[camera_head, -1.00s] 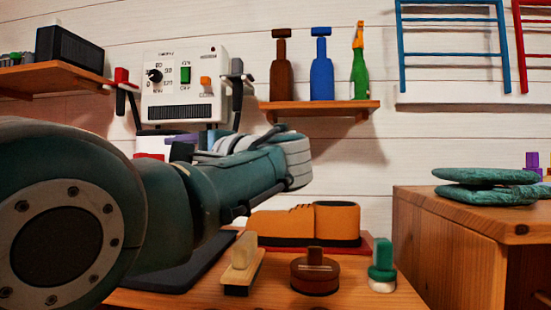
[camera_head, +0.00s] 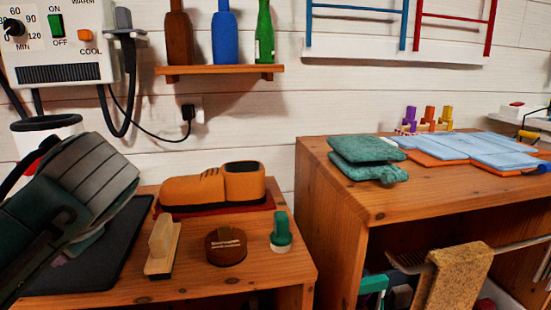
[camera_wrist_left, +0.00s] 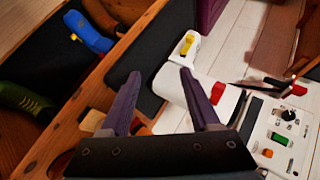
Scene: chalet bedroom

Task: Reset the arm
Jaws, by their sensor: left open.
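My left arm (camera_head: 70,205) enters the head view at the lower left, over the left part of the wooden table. Its gripper fingers cannot be made out there. In the left wrist view my left gripper (camera_wrist_left: 160,73) is open, with its two dark purple fingers apart and nothing between them. Beyond the fingers are a black mat (camera_wrist_left: 135,62) and a white cylindrical thing with a red button (camera_wrist_left: 217,92). My right gripper is in neither view.
The wooden table (camera_head: 205,287) bears an orange shoe (camera_head: 213,187), a brush (camera_head: 162,247), a round brown tin (camera_head: 226,247) and a green-topped item (camera_head: 280,232). A white control box (camera_head: 60,45) hangs above left. A wooden cabinet (camera_head: 400,207) with folded cloths stands right.

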